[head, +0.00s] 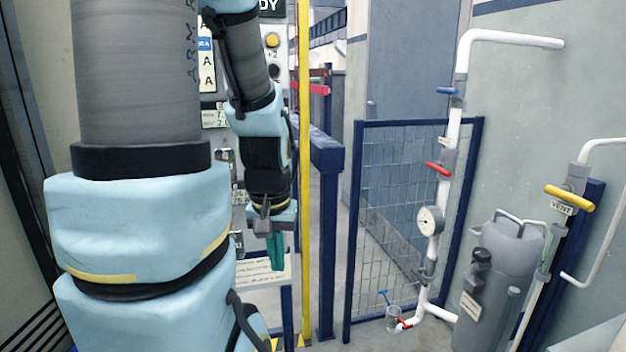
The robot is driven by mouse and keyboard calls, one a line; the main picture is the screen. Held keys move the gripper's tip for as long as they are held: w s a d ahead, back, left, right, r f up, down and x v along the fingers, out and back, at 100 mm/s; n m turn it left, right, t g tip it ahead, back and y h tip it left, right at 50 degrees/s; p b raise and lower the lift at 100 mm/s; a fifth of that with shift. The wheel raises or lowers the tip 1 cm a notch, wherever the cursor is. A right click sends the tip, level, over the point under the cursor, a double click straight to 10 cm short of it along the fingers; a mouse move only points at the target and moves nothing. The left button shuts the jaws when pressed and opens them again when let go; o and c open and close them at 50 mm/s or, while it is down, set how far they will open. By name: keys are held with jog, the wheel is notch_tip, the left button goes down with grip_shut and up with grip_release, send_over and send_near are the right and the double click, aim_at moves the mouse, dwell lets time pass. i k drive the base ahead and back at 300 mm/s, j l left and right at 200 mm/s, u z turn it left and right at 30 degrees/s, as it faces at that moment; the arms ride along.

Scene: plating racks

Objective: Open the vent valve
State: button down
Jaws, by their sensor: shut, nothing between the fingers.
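The vent valve has a yellow bar handle (569,197) at the right of the head view, lying across its pipe and tilted slightly down to the right. A white label reading VENT (561,206) sits just under the handle. My gripper (276,252) hangs pointing down left of the middle, its teal fingers shut with nothing between them. It is far to the left of the vent valve and touches nothing that I can see. My own arm covers much of the left side.
A white pipe (451,165) carries a blue handle (448,91), a red handle (438,169) and a round gauge (430,220). A blue-framed mesh panel (400,200) and a yellow post (304,150) stand between.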

aim_at(562, 193)
jog(key=z, duration=1.45)
